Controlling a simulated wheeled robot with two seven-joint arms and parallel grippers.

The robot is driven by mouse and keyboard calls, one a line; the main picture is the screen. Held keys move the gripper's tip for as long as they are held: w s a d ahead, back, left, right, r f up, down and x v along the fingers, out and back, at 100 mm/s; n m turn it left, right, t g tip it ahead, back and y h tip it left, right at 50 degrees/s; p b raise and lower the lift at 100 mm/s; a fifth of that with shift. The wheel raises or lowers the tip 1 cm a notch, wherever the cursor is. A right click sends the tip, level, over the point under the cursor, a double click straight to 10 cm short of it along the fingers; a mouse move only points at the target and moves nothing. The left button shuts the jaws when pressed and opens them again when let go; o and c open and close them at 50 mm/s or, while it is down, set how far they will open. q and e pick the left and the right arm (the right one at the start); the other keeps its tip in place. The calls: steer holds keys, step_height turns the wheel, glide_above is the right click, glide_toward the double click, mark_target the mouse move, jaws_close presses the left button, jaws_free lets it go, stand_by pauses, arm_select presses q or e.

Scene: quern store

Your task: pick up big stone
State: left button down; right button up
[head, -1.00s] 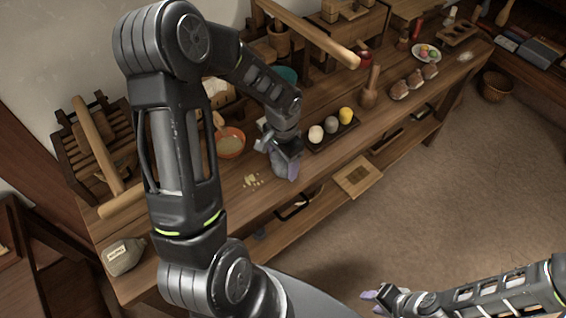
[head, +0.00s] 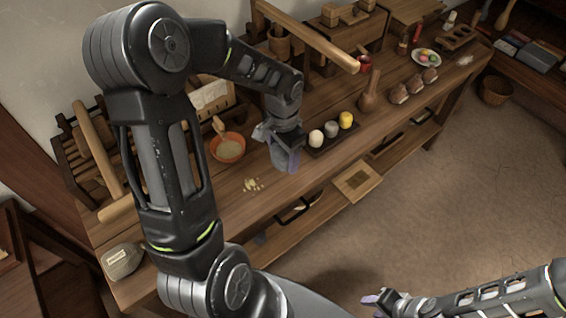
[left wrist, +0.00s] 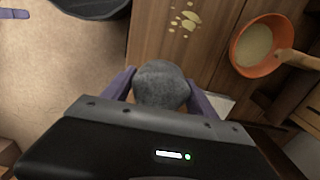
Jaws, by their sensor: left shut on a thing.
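The big stone is a rounded grey stone (left wrist: 161,86) between the two purple fingers in the left wrist view. My left gripper (head: 284,158) is shut on it, over the front part of the wooden bench, left of the dark tray. In the head view the stone (head: 279,156) is mostly hidden by the gripper. I cannot tell how far it is above the bench top. My right gripper (head: 376,303) is at the bottom of the head view, over the floor and away from the bench; its purple fingers look apart with nothing between them.
An orange bowl (head: 228,148) of meal with a scoop stands left of the left gripper. Yellow crumbs (head: 253,185) lie in front of it. A dark tray (head: 322,151) with white, grey and yellow pieces sits close on the right. A sack (head: 121,261) stands at the near left end.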

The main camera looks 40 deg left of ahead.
arm_select(q)
step_height(320, 180, up, 5)
steer(key=shift+f, duration=0.2)
steer(key=shift+w, duration=0.1)
stand_by(0.4)
